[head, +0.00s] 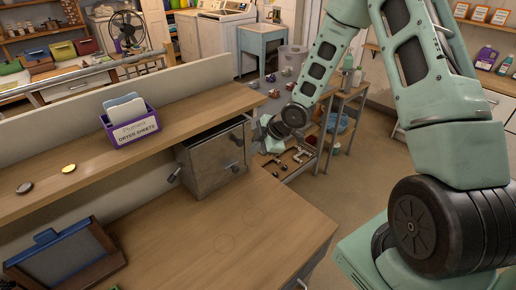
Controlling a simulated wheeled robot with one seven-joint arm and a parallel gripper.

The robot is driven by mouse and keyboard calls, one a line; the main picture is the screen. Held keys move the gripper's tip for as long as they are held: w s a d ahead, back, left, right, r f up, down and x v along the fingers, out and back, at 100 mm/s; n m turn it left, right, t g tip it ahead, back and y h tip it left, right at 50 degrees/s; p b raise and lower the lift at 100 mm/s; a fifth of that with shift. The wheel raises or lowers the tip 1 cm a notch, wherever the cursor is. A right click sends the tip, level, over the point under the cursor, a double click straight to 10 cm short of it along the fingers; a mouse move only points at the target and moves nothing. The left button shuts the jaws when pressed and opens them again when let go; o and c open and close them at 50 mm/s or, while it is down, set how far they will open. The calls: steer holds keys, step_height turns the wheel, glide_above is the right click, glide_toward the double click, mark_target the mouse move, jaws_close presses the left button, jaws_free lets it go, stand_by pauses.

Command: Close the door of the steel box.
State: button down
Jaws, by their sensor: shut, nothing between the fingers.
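The grey steel box (212,164) is under the overhanging wooden shelf, on the lower wooden worktop. A flat grey panel with a small bar handle (234,168) faces the open side. A dark gap shows between the panel's top edge and the shelf. Another small dark fitting (173,176) sticks out at the box's left. I cannot tell how far the door stands open. My gripper (261,138) is just right of the panel's right edge, near its upper part. It is shut and empty. Its fingertips are small and partly hidden, and I cannot tell whether they touch the box.
The worktop in front of the box (235,240) is clear.

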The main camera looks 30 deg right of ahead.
steer(key=w+d+p+v, duration=0.1)
steer(key=p+v, duration=0.1)
steer(key=v, duration=0.7)
steer(key=shift+d+r, duration=0.2)
steer(key=shift+r, duration=0.1)
steer(key=shift+s, duration=0.15)
steer(key=s+a+f+m+g+h+b, duration=0.1)
steer(key=s+a+m+h+b, duration=0.1)
steer(key=s+a+b, duration=0.35)
steer(key=s+a+f+m+g+h+b, duration=0.1)
steer(key=s+a+m+g+b, duration=0.1)
steer(key=a, duration=0.6)
steer(key=s+a+m+g+b, duration=0.1)
steer(key=s+a, duration=0.4)
steer(key=s, duration=0.5)
steer(key=s+a+m+g+b, duration=0.2)
steer(key=s+a+b, duration=0.2)
steer(key=s, duration=0.6)
steer(key=shift+s+a+m+b, duration=0.2)
steer(key=shift+a+m+b, duration=0.15)
steer(key=shift+a, duration=0.2)
